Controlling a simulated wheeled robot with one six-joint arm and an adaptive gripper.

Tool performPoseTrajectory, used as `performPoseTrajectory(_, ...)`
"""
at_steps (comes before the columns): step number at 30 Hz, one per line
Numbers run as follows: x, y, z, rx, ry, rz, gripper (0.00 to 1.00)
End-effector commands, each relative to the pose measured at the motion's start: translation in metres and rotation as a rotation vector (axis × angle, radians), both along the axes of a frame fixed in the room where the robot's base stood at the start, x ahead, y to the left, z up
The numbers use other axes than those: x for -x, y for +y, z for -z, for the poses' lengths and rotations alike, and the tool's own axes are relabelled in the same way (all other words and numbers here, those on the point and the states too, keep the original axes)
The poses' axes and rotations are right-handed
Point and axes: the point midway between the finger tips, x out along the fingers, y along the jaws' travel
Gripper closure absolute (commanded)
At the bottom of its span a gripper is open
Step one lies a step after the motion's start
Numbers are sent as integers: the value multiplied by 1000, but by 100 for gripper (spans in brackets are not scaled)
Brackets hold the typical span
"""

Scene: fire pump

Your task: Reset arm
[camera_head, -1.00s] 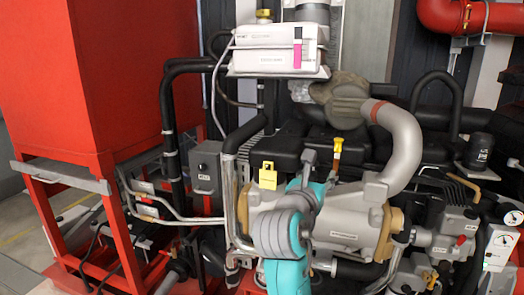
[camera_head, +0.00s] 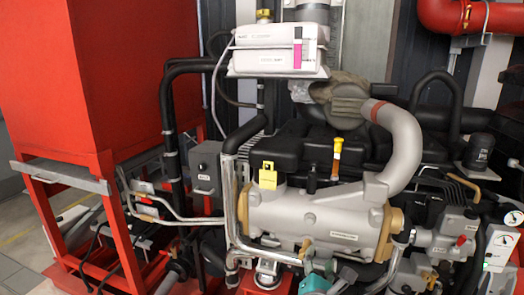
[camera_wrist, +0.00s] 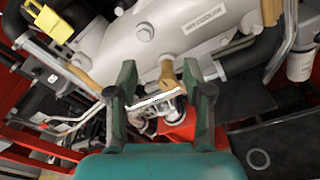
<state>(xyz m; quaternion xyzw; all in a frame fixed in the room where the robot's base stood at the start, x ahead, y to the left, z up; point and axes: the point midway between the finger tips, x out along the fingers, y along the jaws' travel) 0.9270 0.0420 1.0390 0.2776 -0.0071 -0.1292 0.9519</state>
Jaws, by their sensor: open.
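My gripper (camera_wrist: 158,80) shows in the wrist view with its two dark green fingers apart and nothing between them. Behind the fingers is the grey cylindrical cooler (camera_wrist: 190,35), with a brass-coloured fitting (camera_wrist: 168,74) on its underside seen between the fingertips. I cannot tell the distance, and no contact is visible. In the head view, a teal part of my arm (camera_head: 315,284) shows at the bottom edge, below the grey cooler (camera_head: 315,222). The rest of my arm is out of that view.
A yellow tag (camera_head: 267,176) and a yellow-handled dipstick (camera_head: 337,150) stand above the cooler. A large grey curved pipe (camera_head: 402,150) is at its right. A red tank (camera_head: 85,80) on a red frame fills the left. Gauges and valves crowd the lower right.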

Motion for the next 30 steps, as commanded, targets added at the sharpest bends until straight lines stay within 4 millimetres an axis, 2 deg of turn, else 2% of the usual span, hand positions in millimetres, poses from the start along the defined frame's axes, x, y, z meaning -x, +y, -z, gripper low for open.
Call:
performPoseTrajectory(1,13,-3,21,-53,3,-13,49)
performPoseTrajectory(6,52,-8,73,-266,-10,-55,49)
performPoseTrajectory(15,137,-16,145,-675,-14,-91,49)
performPoseTrajectory(24,232,-23,188,-1114,-15,-67,49)
performPoseTrajectory(30,298,-27,201,-1419,-25,-20,49)
